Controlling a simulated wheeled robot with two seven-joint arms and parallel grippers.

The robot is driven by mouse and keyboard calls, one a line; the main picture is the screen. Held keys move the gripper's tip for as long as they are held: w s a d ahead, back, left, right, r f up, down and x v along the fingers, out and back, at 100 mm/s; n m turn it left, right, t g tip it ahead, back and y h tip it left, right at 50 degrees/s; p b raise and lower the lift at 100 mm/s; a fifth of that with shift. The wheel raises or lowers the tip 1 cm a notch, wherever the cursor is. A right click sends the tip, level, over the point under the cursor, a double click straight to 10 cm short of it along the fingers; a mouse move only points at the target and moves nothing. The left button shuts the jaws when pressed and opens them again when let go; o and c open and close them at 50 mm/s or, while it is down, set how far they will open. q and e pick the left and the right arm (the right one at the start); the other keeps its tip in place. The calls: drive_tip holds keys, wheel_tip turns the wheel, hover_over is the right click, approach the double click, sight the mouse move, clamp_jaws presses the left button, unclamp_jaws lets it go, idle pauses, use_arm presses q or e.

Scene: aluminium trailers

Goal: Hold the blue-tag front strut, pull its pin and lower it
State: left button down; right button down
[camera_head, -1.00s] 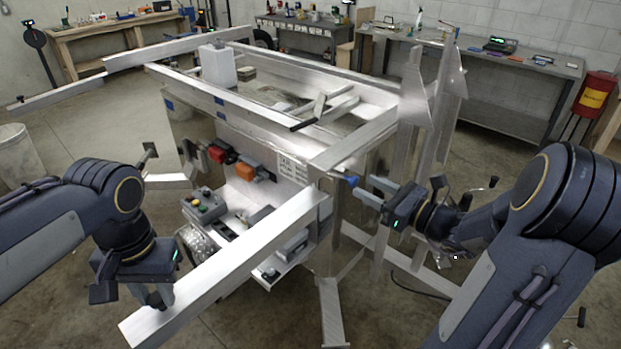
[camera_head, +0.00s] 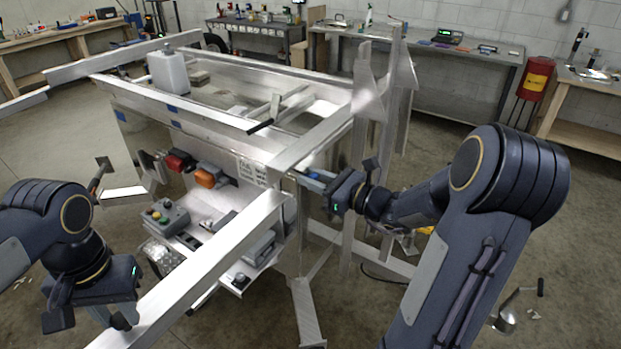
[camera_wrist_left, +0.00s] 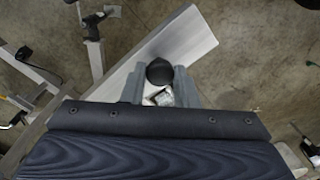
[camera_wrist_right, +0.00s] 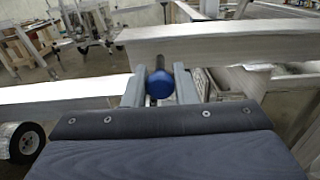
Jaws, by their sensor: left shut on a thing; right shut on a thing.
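The front strut (camera_head: 205,262) is a pale aluminium bar, running from the trailer corner toward the lower left. It also shows in the left wrist view (camera_wrist_left: 190,38). My left gripper (camera_head: 123,318) is shut on the black knob (camera_wrist_left: 160,71) near the strut's outer end. The blue-headed pin (camera_wrist_right: 159,84) is at the strut's trailer end, with a dark shaft pointing at a metal bar. My right gripper (camera_head: 318,180) is shut on the blue head, its fingers on both sides. How deep the pin sits is hidden.
The trailer frame (camera_head: 210,130) fills the middle, with a control box (camera_head: 165,216) and orange lamp (camera_head: 207,176) below it. Upright plates (camera_head: 362,120) stand just beyond my right gripper. A support leg (camera_head: 306,312) stands near the strut.

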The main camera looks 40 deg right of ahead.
drive_tip(key=shift+v, duration=1.7)
use_arm(q)
drive_tip(key=shift+w, duration=0.15)
use_arm(e)
drive_tip(key=c, duration=1.6)
unclamp_jaws()
drive_tip(key=o, duration=0.3)
drive_tip(key=shift+o, duration=0.2)
drive_tip(key=shift+s, duration=0.1)
approach(316, 179)
drive_tip(key=v, duration=0.5)
drive_tip(key=shift+f, duration=0.1)
